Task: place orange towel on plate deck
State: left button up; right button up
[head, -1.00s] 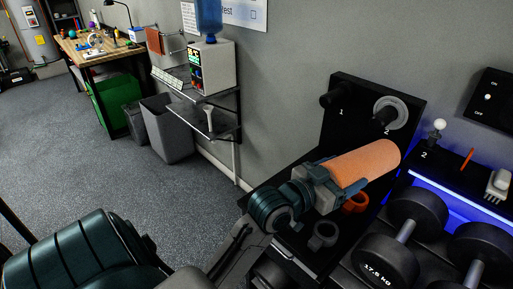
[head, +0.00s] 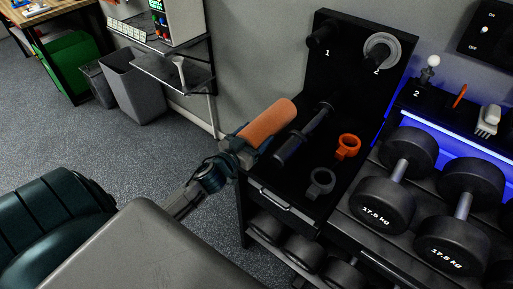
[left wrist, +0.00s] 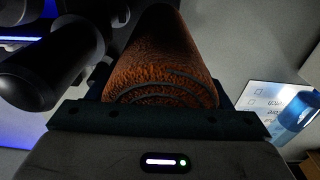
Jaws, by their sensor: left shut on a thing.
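The orange towel (head: 268,122) is rolled into a cylinder. My left gripper (head: 245,142) is shut on one end of it. The towel is held at the left edge of a black deck (head: 272,185), with its free end pointing up and right. A gap between towel and deck cannot be judged. The deck has an upright back panel with pegs marked 1 and 2; a grey plate hangs on peg 2. In the left wrist view the towel (left wrist: 160,60) fills the space beyond the gripper, its spiral end facing the camera. My right gripper is not in view.
On the deck lie a black bar (head: 304,134), an orange ring collar (head: 347,146) and a grey ring collar (head: 321,182). The deck's front middle is bare. Large dumbbells (head: 384,192) stand at the right. A wall shelf (head: 170,72) and grey bin (head: 133,85) are at the left.

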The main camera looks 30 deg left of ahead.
pick_arm(q)
jog(key=shift+f, duration=0.45)
notch_tip(320, 180, down, 2)
jog(key=shift+d+f+b, duration=0.1)
jog(key=shift+f+b, duration=0.05)
jog(key=shift+b, duration=1.05)
jog(key=shift+f+b, duration=0.3)
jog(key=shift+f, duration=0.1)
jog(key=o, duration=1)
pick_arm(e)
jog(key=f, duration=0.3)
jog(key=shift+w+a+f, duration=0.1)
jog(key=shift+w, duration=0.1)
pick_arm(q)
jog(key=shift+r, duration=0.1)
